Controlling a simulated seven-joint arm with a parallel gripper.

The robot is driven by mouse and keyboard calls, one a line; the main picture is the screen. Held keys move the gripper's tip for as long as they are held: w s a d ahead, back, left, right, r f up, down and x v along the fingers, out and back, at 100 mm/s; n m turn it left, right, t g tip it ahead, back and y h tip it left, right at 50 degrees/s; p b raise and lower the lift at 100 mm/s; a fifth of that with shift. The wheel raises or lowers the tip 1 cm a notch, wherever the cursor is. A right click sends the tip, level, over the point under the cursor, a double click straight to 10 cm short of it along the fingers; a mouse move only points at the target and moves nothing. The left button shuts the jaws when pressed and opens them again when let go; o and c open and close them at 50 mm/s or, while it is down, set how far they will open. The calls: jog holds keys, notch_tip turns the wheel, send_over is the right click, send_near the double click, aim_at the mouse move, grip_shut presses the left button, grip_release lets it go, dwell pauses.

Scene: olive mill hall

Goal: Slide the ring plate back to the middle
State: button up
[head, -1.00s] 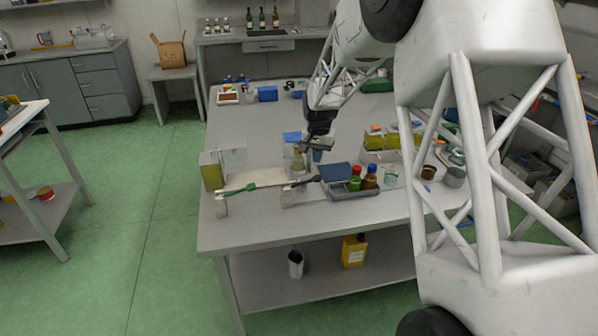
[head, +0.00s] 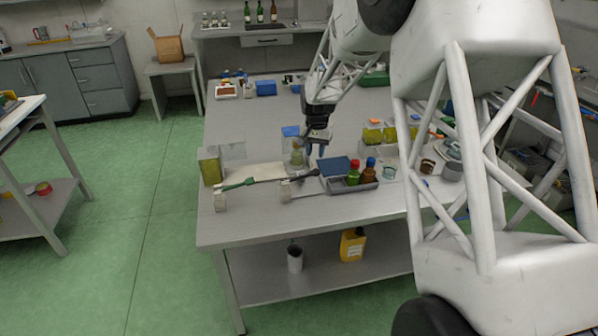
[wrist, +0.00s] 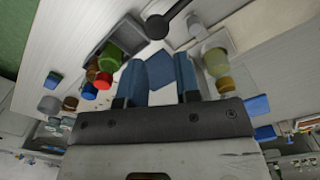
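I cannot make out a clear ring plate. A flat dark-blue square (head: 335,166) lies beside the grey bottle tray; in the wrist view the blue square (wrist: 161,70) shows between my fingers, beyond the tips. A rod with a green handle (head: 238,184) and a dark round end (wrist: 157,27) rests across two pale blocks (head: 285,191). My gripper (head: 317,150) is above the table, behind the blue square, fingers downward. In the wrist view my gripper (wrist: 159,62) has its two blue fingers apart with nothing held between them.
The grey tray (head: 352,186) holds bottles with green, red and blue caps. A pale-yellow flask (head: 297,157) stands close left of my gripper. Yellow-green containers (head: 375,135) and jars stand to the right. The table's front left (head: 240,228) is bare.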

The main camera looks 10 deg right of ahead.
aim_at(302, 173)
jog(key=shift+o, duration=1.1)
jog(key=shift+w+a+f, duration=0.1)
jog(key=shift+w+f, duration=0.25)
jog(key=shift+o, duration=0.6)
jog(key=shift+n, duration=0.3)
jog(key=w+a+f, duration=0.1)
jog(key=f, duration=0.1)
jog(key=w+f, duration=0.2)
jog(key=w+a+f, duration=0.1)
jog(key=w+f, duration=0.1)
jog(key=shift+w+a, duration=0.25)
jog(key=shift+a, duration=0.1)
jog(key=shift+f, duration=0.15)
jog(key=shift+f, duration=3.8)
grip_shut()
